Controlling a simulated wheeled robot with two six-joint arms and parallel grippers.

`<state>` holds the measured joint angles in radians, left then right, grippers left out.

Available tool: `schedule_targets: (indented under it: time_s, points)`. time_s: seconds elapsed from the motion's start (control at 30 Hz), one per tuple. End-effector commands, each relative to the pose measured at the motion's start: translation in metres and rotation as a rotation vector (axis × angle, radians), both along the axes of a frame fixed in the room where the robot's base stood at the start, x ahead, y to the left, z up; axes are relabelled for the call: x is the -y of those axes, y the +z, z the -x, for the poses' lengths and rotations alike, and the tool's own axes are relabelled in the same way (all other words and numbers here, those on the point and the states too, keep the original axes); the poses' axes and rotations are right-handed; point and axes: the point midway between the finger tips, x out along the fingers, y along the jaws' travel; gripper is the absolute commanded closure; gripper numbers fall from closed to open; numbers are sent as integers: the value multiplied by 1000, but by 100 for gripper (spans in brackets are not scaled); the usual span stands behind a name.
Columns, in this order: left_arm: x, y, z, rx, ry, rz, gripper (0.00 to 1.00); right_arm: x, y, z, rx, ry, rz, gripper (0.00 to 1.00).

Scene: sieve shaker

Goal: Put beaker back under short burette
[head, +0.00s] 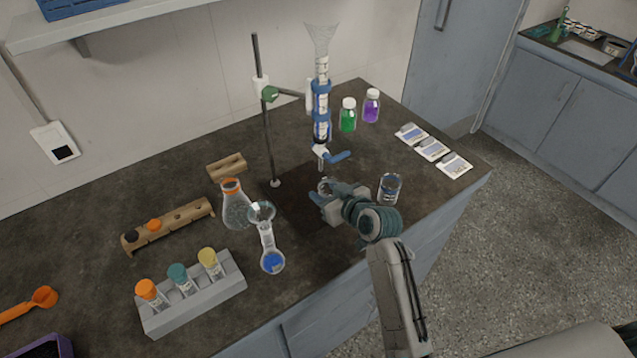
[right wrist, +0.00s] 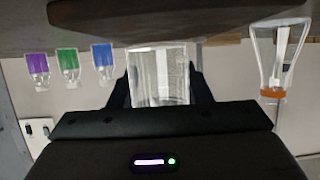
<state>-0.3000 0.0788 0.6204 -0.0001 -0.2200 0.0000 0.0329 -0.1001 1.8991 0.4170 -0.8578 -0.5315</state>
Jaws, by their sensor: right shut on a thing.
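The burette (head: 321,105) with a funnel on top and a blue stopcock hangs from a clamp on the stand (head: 266,135). Its tip is above the dark base plate (head: 292,192). My right gripper (head: 328,195) is shut on a clear beaker, mostly hidden by the gripper in the head view. The beaker (right wrist: 158,75) sits between both fingers in the right wrist view. It is just below the burette tip, over or on the plate; I cannot tell whether it touches it. My left gripper is not in view.
A second beaker (head: 389,187) stands right of my gripper near the counter edge. A round flask (head: 271,258) and an orange-rimmed flask (head: 235,208) stand left of the plate. Green (head: 347,116) and purple (head: 371,106) bottles stand behind.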

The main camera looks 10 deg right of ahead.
Motion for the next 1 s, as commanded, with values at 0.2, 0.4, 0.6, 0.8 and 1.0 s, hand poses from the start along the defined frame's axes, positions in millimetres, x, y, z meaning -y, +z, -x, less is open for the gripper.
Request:
schedule_targets:
  time_s: [0.2,0.4,0.6,0.8,1.0]
  points:
    - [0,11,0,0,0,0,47,-11,3,-25,1,0,-1,79]
    - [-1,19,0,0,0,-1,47,-14,-13,-34,-2,0,0,79]
    - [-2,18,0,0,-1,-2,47,-14,-16,-34,0,-1,0,79]
    - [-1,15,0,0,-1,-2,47,-14,-20,-34,-1,-1,1,79]
    - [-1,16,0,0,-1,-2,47,-14,-19,-34,-1,-1,1,34]
